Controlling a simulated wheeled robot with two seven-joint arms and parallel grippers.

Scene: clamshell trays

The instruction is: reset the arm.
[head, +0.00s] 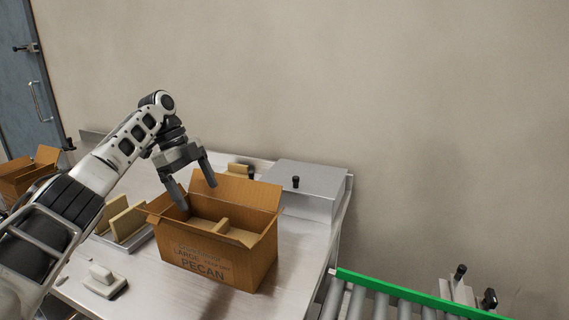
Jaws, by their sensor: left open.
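My left arm (130,140) comes in from the left and reaches over the table. My left gripper (197,193) is open, its fingers pointing down at the back left part of an open cardboard box (205,262) marked "PECAN". One finger is in front of or inside the box's left opening; I cannot tell which. The other finger is by the raised back flap. Nothing shows between the fingers. Tan pieces (222,226) lie inside the box. My right gripper is not in view.
A metal tray (136,241) with upright tan pieces stands left of the box. A white device (104,281) lies in front. A grey metal box (305,186) stands at the back right. A green-edged roller conveyor (385,284) is at the lower right. Another cardboard box (22,178) is at far left.

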